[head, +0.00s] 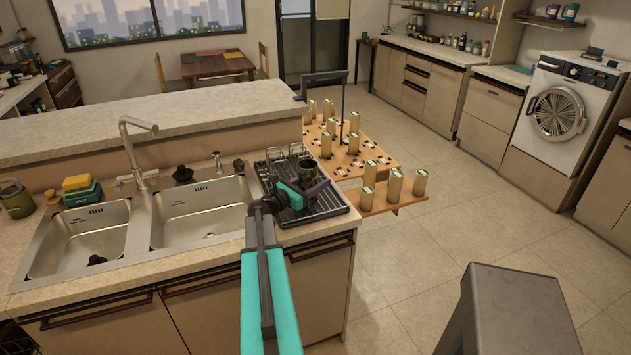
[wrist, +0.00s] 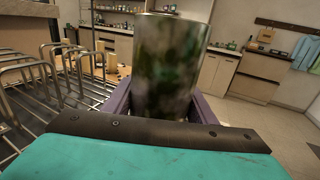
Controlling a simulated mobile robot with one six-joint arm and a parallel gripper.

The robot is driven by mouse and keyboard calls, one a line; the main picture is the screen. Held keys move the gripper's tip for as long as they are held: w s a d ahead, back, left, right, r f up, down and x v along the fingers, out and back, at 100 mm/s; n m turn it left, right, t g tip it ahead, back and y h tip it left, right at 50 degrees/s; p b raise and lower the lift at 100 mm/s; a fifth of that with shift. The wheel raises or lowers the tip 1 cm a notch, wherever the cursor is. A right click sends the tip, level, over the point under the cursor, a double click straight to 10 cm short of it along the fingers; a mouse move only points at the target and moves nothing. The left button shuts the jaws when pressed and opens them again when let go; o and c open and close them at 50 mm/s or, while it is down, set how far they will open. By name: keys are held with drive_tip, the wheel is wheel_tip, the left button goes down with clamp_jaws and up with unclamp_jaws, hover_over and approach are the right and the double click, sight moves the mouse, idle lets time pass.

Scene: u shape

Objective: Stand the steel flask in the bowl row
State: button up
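My gripper (head: 308,186) is over the black dish rack at the right end of the sink counter. Its purple fingers sit against both sides of a dark green, mottled, shiny cylinder (head: 308,170), which is upright. It also shows in the wrist view (wrist: 168,65), with the gripper (wrist: 160,108) around its lower part. I cannot tell if it is the steel flask. An olive flask-like container (head: 16,200) with a grey top stands at the far left of the counter. I cannot make out a bowl row for certain.
The dish rack (head: 325,206) has upright wire loops (wrist: 25,75) close left of my gripper. A double sink (head: 200,212) with a tall faucet (head: 130,150) lies left. Beyond the counter, wooden boards (head: 350,170) carry several pale cylinders.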

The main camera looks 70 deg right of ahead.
sight(301, 187)
drive_tip(key=o, duration=0.4)
drive_tip(key=shift+a+r, duration=0.1)
drive_tip(key=shift+r, duration=0.1)
drive_tip(key=b+v, duration=0.3)
drive_tip(key=v, duration=0.9)
idle(0.4)
